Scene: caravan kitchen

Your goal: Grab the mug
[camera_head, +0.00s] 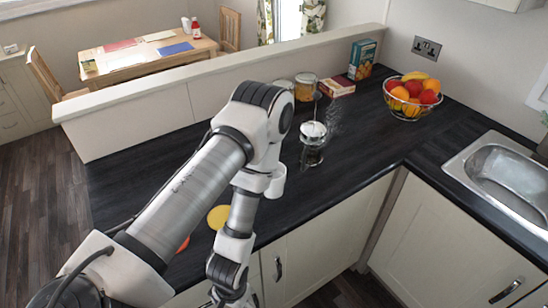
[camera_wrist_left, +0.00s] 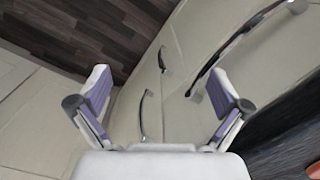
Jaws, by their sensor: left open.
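My left gripper (camera_wrist_left: 160,85) is open and empty in the left wrist view. It faces the cream cabinet fronts (camera_wrist_left: 185,110) and the floor, in front of and below the worktop. In the head view its fingers are out of sight at the bottom edge. The mug is not in the wrist view. My right gripper is not in view.
A French press (camera_head: 313,145) stands right of the mug. Jars (camera_head: 305,88), a box (camera_head: 362,58) and a fruit bowl (camera_head: 412,97) are farther back. A yellow round item (camera_head: 218,217) lies by my arm. Metal door handles (camera_wrist_left: 143,115) project from the cabinets. A sink (camera_head: 505,175) is at right.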

